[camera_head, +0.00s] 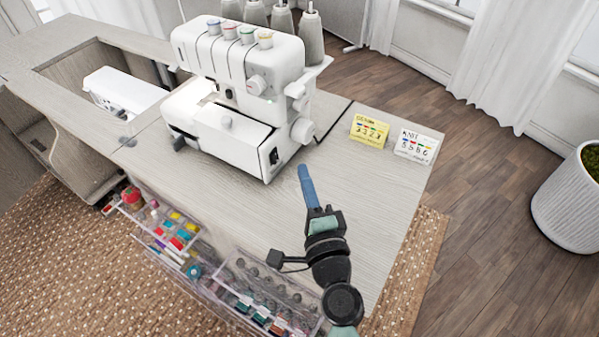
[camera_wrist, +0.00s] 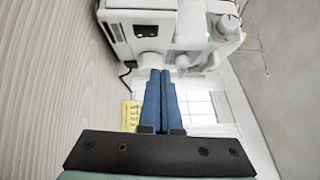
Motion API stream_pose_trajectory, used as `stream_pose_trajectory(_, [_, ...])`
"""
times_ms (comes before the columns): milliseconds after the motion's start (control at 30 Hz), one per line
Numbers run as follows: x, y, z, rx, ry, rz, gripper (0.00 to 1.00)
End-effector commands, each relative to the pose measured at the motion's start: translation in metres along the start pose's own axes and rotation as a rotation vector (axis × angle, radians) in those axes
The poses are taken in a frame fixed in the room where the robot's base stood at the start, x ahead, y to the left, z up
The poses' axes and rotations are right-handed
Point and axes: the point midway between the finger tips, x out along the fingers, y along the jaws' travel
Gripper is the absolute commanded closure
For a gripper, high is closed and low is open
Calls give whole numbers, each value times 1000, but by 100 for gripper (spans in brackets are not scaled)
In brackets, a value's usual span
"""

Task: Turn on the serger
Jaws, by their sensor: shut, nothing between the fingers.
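The white serger (camera_head: 235,125) stands on the wooden cabinet top, with its handwheel (camera_head: 302,131) on the right side. A small black switch (camera_head: 274,156) sits low on its right side, near the front corner. My gripper (camera_head: 304,172) has blue fingers, is shut and empty, and is just right of the serger, apart from the switch in the head view. In the wrist view the serger (camera_wrist: 145,22) is at the top, ahead of my shut fingertips (camera_wrist: 162,72). A dark switch or plug (camera_wrist: 130,64) shows left of the fingertips there.
A yellow card (camera_head: 369,131) and a white card (camera_head: 416,146) stand on the cabinet top (camera_head: 235,205) to the right. Clear organizers (camera_head: 262,290) with sewing supplies hang along the front edge. A second white machine (camera_head: 122,91) sits in a recess at left. The front top is clear.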

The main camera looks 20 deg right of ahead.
Motion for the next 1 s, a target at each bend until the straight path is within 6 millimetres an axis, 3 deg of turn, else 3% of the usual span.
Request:
stream_pose_trajectory(200, [-45,-1,-1,0,3,4,100])
stream_pose_trajectory(400, [-72,-5,-1,1,3,3,100])
stream_pose_trajectory(600, [-82,-7,-1,0,3,3,100])
stream_pose_trajectory(1000, [-82,-8,-1,0,3,3,100])
